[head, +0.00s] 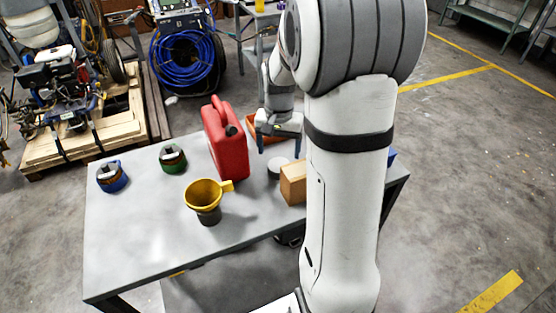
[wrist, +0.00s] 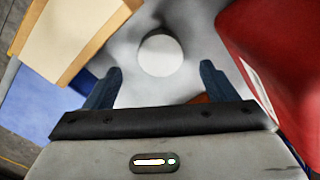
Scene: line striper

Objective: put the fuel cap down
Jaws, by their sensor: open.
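A round grey disc (head: 277,167), which looks like the fuel cap, lies on the grey table between the red fuel can and a cardboard box. In the wrist view the pale round cap (wrist: 160,55) shows beyond my fingertips, roughly midway between them and clear of both. My gripper (head: 280,149) is open and empty, pointing down over the table just behind the cap; its two dark blue fingers (wrist: 161,72) are spread. The red fuel can (head: 228,145) stands left of the cap and has a dark fitting on top.
The cardboard box (head: 293,184) stands close to the cap. An orange bin (head: 256,131) is partly hidden behind my gripper. A yellow funnel (head: 203,193), a green-based item (head: 173,158) and a blue-based item (head: 112,177) stand to the left. The table's front left (head: 130,240) is clear.

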